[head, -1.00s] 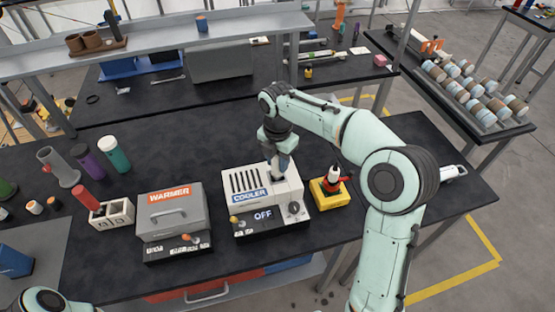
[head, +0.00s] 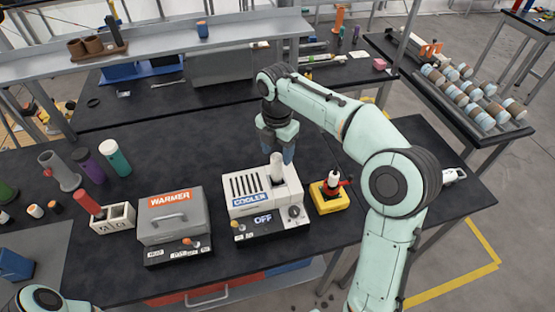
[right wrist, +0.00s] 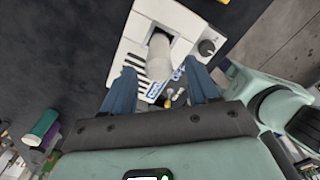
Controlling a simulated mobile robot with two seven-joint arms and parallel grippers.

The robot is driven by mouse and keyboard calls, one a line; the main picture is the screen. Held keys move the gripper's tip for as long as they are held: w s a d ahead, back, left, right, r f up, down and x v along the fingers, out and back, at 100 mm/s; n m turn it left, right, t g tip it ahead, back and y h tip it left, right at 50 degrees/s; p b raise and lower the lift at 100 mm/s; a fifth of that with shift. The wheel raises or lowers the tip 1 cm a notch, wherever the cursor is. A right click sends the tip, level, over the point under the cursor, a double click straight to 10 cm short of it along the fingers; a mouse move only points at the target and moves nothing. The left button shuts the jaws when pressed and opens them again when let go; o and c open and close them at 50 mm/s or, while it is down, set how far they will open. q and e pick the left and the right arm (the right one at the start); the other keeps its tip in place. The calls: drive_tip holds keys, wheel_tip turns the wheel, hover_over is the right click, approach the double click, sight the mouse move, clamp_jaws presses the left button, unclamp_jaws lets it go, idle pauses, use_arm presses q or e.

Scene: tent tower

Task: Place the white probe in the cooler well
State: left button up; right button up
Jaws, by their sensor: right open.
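The white probe (head: 277,167) stands upright in the well of the white cooler (head: 245,207), its upper part sticking out above the top. It also shows in the right wrist view (right wrist: 158,55), rising from the square opening in the cooler (right wrist: 128,50). My right gripper (head: 288,156) is open and empty, just above and behind the probe and apart from it. In the right wrist view its two blue fingers (right wrist: 161,88) are spread, with the probe beyond them. The lower end of the probe is hidden inside the well. My left gripper is out of view.
The grey warmer (head: 172,215) stands left of the cooler. A yellow block (head: 329,197) with a red and white item is close on the right. A red probe (head: 87,202) stands in a white block farther left. The black bench (head: 200,150) behind is mostly clear.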

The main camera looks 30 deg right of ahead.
wheel_tip(320, 180, up, 6)
drive_tip(key=shift+r, duration=0.15)
idle(0.6)
